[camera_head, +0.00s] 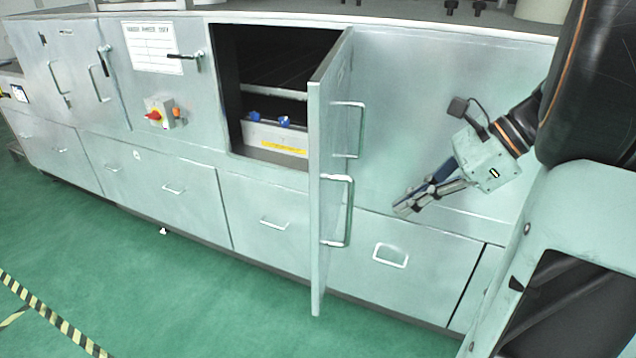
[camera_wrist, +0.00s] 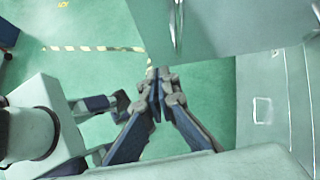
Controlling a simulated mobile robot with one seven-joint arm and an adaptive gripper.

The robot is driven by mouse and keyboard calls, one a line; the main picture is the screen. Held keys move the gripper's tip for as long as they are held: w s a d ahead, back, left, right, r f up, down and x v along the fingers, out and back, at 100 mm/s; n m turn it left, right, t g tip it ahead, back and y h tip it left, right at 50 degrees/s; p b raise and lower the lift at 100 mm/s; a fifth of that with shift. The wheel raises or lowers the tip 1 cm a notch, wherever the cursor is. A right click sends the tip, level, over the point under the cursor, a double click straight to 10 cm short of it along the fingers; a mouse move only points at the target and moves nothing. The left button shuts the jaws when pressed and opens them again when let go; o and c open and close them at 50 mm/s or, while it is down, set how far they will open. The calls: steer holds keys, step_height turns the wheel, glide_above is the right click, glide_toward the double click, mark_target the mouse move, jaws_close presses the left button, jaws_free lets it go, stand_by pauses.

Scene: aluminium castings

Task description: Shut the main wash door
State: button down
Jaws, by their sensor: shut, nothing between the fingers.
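The main wash door (camera_head: 330,185) is a tall grey metal panel. It stands wide open, swung out from the cabinet front, with two bar handles on its right-hand face. The dark opening (camera_head: 270,75) to its left shows shelves inside. My gripper (camera_head: 402,209) is to the right of the door, apart from it, pointing down and left. Its fingers are shut and empty. In the wrist view the fingertips (camera_wrist: 160,76) are together in front of the green floor, and the door (camera_wrist: 210,25) fills the top with one handle.
The cabinet front (camera_head: 195,150) has drawers below with handles, and other closed doors at left with black latches. A red switch (camera_head: 153,115) sits on the front. The green floor (camera_head: 180,300) before the cabinet is clear, with yellow-black tape (camera_head: 50,318) at left.

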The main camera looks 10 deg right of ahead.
glide_toward(322, 232)
steer(key=shift+m+y, duration=0.4)
steer(key=f, duration=0.1)
steer(key=w+a+f, duration=0.1)
steer(key=f, duration=0.1)
steer(key=a+f, duration=0.1)
steer(key=f, duration=0.1)
steer(key=shift+w+a+f, duration=0.1)
steer(key=shift+w+a, duration=0.05)
steer(key=shift+w, duration=0.15)
steer(key=shift+w+a, duration=0.2)
steer(key=shift+a, duration=0.2)
steer(key=shift+a, duration=0.15)
